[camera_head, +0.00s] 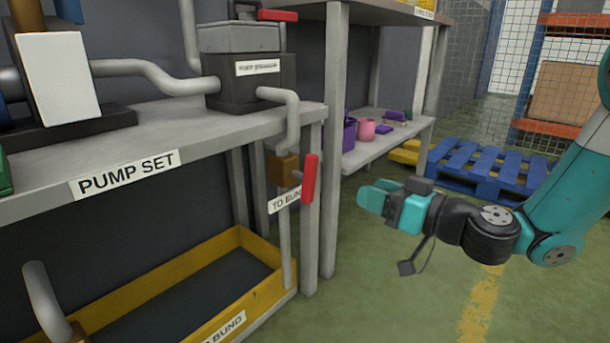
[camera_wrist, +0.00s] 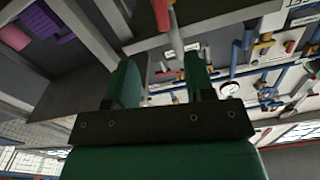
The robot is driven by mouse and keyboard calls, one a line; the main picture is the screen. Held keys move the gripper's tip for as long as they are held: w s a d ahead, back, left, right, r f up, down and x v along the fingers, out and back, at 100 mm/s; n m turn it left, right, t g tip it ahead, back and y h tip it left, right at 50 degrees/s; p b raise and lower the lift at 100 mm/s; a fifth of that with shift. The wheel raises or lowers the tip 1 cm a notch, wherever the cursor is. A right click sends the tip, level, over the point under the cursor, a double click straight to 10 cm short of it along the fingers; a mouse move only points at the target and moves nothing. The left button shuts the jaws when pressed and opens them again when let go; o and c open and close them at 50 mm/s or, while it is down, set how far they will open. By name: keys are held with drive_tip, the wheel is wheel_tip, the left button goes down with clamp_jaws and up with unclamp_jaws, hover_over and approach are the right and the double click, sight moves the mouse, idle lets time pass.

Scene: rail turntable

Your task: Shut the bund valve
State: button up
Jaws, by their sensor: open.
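The bund valve has a red lever (camera_head: 310,178) on a brass body (camera_head: 284,168), set in a grey vertical pipe beside the shelf leg. A tag reading "TO BUND" (camera_head: 285,200), partly covered by the lever, hangs there. The lever stands nearly upright, slightly tilted. My gripper (camera_head: 374,197) is open and empty, to the right of the lever and apart from it, pointing left. In the wrist view a red lever (camera_wrist: 162,14) shows at the top, beyond my two green fingers (camera_wrist: 162,82).
The yellow bund tray (camera_head: 190,262) lies below the "PUMP SET" bench (camera_head: 150,140). A grey shelf leg (camera_head: 331,150) stands close behind the lever. A blue pallet (camera_head: 490,165) and shelf with purple and pink items (camera_head: 366,130) are behind. Green floor is clear around my gripper.

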drive_tip(key=p, duration=0.5)
approach(315, 172)
drive_tip(key=a, duration=0.1)
drive_tip(key=x, duration=0.5)
drive_tip(key=b+x, duration=0.1)
drive_tip(key=x, duration=0.4)
drive_tip(key=shift+w, duration=0.45)
drive_tip(key=shift+w+a, duration=0.45)
drive_tip(key=shift+a, duration=0.1)
clamp_jaws()
